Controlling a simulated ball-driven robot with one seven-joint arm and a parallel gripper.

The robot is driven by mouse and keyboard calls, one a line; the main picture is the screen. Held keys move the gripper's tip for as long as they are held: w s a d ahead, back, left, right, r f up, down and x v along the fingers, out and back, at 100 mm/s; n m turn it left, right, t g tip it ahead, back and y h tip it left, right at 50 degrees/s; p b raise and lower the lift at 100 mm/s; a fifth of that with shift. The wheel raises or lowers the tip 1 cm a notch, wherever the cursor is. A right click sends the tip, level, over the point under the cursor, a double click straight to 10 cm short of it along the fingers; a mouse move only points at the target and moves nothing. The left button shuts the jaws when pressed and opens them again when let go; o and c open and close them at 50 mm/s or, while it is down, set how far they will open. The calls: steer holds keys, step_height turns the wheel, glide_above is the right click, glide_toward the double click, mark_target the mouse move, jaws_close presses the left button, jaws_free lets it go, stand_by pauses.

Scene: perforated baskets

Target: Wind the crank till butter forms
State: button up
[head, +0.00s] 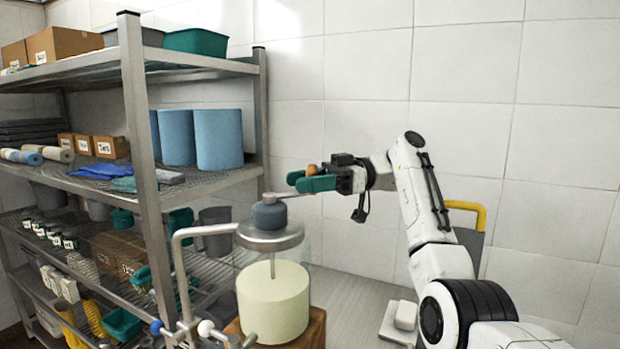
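A butter churn stands at the bottom centre. Its clear jar holds a smooth pale-cream mass (273,303), and a thin rod runs down into it from the grey metal lid (270,237). I cannot tell whether lumps have formed. A blue-grey gear housing (269,214) sits on the lid. The metal crank arm (292,194) reaches right from its top, towards my gripper. My gripper (311,181) has green fingers closed around the crank's brown knob (312,170), whose top sticks up between them. The lower part of the knob is hidden by the near finger.
The churn stands on a wooden block (314,328), with a bent grey pipe (176,262) beside it at left. A loaded metal shelf rack (137,120) fills the left side. A tiled wall (465,75) is behind. A yellow handle (478,210) shows behind my arm.

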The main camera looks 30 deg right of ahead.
steer(key=shift+o, duration=0.2)
steer(key=shift+s+d+r, duration=0.1)
steer(key=shift+d+r, duration=0.1)
steer(key=shift+d, duration=0.3)
steer(key=shift+s+d+r, duration=0.1)
steer(key=shift+d+r, duration=0.1)
steer(key=shift+d, duration=0.25)
steer(key=s+d+p, duration=0.1)
steer(key=d+p, duration=0.1)
steer(key=d, duration=0.4)
steer(key=shift+d+f, duration=0.15)
steer(key=shift+f, duration=0.05)
steer(key=shift+s+p, duration=0.1)
steer(key=shift+p, duration=0.25)
